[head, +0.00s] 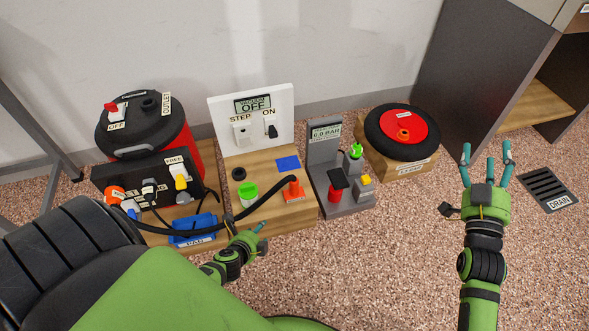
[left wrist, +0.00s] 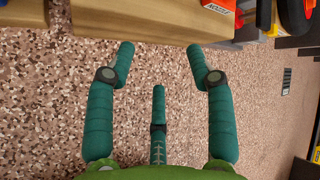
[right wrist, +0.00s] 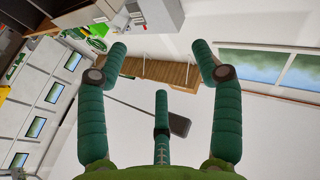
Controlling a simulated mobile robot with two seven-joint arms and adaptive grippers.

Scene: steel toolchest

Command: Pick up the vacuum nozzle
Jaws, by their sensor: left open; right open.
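The vacuum nozzle (head: 293,190) is an orange piece with a black hose on it. It stands upright on an orange labelled base (head: 294,198) on the wooden block in the head view. At the top of the left wrist view, the labelled orange base (left wrist: 218,5) is cut by the frame edge. My left gripper (head: 262,236) is low, in front of the wooden block and to the lower left of the nozzle. It is open and empty, apart from the nozzle. My right gripper (head: 487,150) is raised at the right, open and empty, far from the nozzle.
The hose (head: 262,192) curves from the nozzle left to the red and black vacuum (head: 147,135). A white panel (head: 252,118) stands behind the block. Speckled floor in front is clear.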

